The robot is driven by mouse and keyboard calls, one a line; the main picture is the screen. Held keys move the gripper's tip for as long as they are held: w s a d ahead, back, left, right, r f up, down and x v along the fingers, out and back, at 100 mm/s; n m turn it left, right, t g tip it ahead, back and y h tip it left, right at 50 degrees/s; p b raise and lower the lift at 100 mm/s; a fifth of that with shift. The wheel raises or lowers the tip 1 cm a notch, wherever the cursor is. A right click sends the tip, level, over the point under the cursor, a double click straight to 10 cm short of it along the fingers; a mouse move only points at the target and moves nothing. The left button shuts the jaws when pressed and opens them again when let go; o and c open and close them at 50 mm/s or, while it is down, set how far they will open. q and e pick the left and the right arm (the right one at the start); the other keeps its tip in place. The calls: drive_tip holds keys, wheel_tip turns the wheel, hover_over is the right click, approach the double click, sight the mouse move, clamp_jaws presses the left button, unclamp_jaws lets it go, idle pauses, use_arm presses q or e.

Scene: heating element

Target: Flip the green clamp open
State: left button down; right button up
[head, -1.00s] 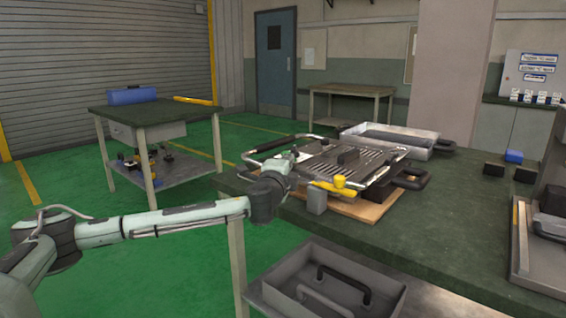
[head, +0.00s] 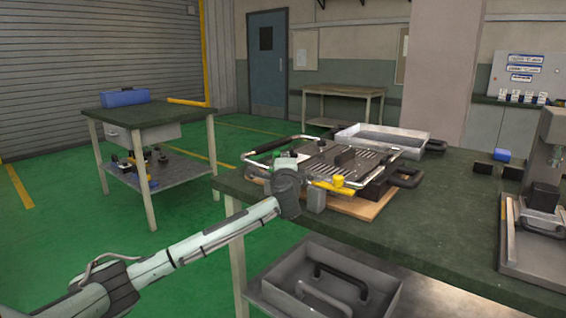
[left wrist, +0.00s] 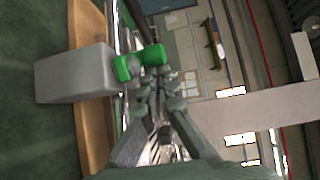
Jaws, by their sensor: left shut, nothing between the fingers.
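The green clamp (left wrist: 153,55) shows in the left wrist view, just beyond and slightly left of my fingertips, close to a grey block. Whether the fingers touch it, I cannot tell. My left gripper (left wrist: 163,84) is shut and empty, its fingers together. In the head view my left wrist hides most of the clamp's area at the near left corner of the metal fixture (head: 322,160). My right gripper is not in view.
The fixture sits on a wooden board (head: 365,209) on the green-topped workbench (head: 430,235). A yellow clamp (head: 338,183) and a grey block (head: 316,199) stand right of my wrist.

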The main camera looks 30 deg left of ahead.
use_arm(q)
drive_tip(key=shift+w+a, duration=0.1)
drive_tip(key=shift+a, duration=0.05)
drive_tip(key=shift+w+n+g+y, duration=0.1)
drive_tip(key=shift+n+g+y, duration=0.2)
drive_tip(key=shift+n+y, duration=0.15)
drive_tip(key=shift+a+n+g+y, duration=0.25)
drive_tip(key=shift+n+g+y, duration=0.15)
drive_tip(key=shift+y, duration=0.15)
drive_tip(key=shift+a, duration=0.35)
drive_tip(key=shift+a+p, duration=0.2)
drive_tip(key=shift+p, duration=0.15)
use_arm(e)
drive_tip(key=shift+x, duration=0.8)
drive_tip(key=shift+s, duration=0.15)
